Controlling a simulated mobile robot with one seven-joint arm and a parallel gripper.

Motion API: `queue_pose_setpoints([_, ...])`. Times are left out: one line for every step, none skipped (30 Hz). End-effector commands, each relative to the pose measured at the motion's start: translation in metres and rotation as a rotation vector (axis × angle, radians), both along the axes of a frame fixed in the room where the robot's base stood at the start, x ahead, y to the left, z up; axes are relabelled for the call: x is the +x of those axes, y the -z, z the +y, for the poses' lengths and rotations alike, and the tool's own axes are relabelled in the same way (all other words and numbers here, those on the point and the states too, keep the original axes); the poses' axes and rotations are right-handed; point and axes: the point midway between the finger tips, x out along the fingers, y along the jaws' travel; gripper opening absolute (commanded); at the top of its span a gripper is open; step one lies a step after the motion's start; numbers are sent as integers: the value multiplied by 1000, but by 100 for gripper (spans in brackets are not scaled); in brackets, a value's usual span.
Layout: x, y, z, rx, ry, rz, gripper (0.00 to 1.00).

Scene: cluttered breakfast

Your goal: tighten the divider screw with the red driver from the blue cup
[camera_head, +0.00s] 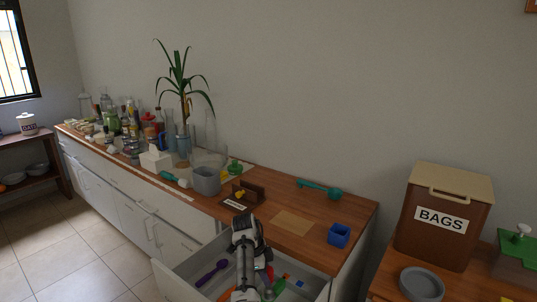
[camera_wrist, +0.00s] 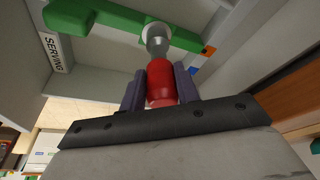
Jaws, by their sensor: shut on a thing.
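My gripper (camera_wrist: 160,90) is shut on the red driver (camera_wrist: 161,80) in the wrist view, with a dark finger on each side of its red handle. The driver's grey end points at a pale round piece, likely the divider screw (camera_wrist: 156,30), on the green divider (camera_wrist: 105,18). They overlap in the picture; I cannot tell whether the tip is seated. In the head view my gripper is over the open drawer (camera_head: 180,277), and my arm hides much of the divider. The blue cup (camera_head: 339,236) stands at the counter's right end and looks empty.
A purple spoon (camera_head: 211,272) lies in the drawer's left part. A SERVING label (camera_wrist: 55,52) is on a drawer wall. A grey pot (camera_head: 206,181), a brown holder (camera_head: 248,191) and a teal tool (camera_head: 318,188) are on the counter. A BAGS box (camera_head: 443,218) stands right.

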Motion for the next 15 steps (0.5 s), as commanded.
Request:
queue_pose_setpoints([0,0,0,1,8,-2,0])
queue_pose_setpoints([0,0,0,1,9,-3,0])
queue_pose_setpoints([0,0,0,1,8,-2,0])
queue_pose_setpoints([0,0,0,1,8,-2,0])
queue_pose_setpoints([0,0,0,1,8,-2,0])
queue_pose_setpoints([0,0,0,1,7,-2,35])
queue_pose_setpoints([0,0,0,2,7,-2,39])
queue_pose_setpoints([0,0,0,2,6,-3,43])
queue_pose_setpoints([0,0,0,1,6,-2,48])
queue_pose_setpoints([0,0,0,1,6,-2,52])
queue_pose_setpoints([0,0,0,1,6,-2,56])
queue_pose_setpoints([0,0,0,1,5,-2,57])
queue_pose_setpoints([0,0,0,1,5,-2,57])
queue_pose_setpoints([0,0,0,1,5,-2,57])
queue_pose_setpoints([0,0,0,1,5,-2,57])
